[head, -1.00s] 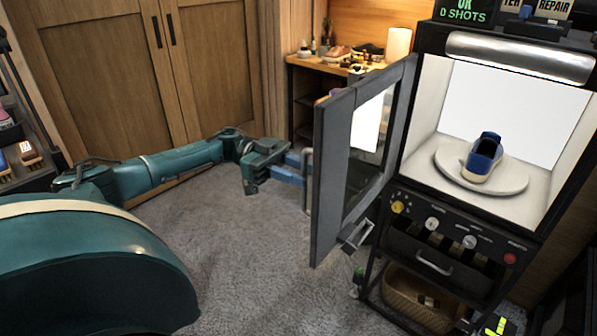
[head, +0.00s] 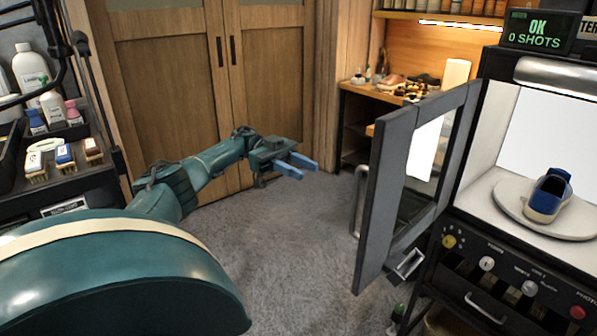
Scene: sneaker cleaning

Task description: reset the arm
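My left arm (head: 205,170) reaches in from the left over the carpet. Its gripper (head: 296,167) has two blue fingertips that show apart with nothing between them. It is in free space to the left of the open door (head: 385,190) of the photo box and clear of the door's handle (head: 359,200). My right arm and gripper are outside the view.
A blue sneaker (head: 549,195) stands on the white turntable (head: 510,204) in the lit box at right. The open door juts toward me. A rack with bottles and brushes (head: 66,157) is at left. Carpet (head: 290,240) is free between them.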

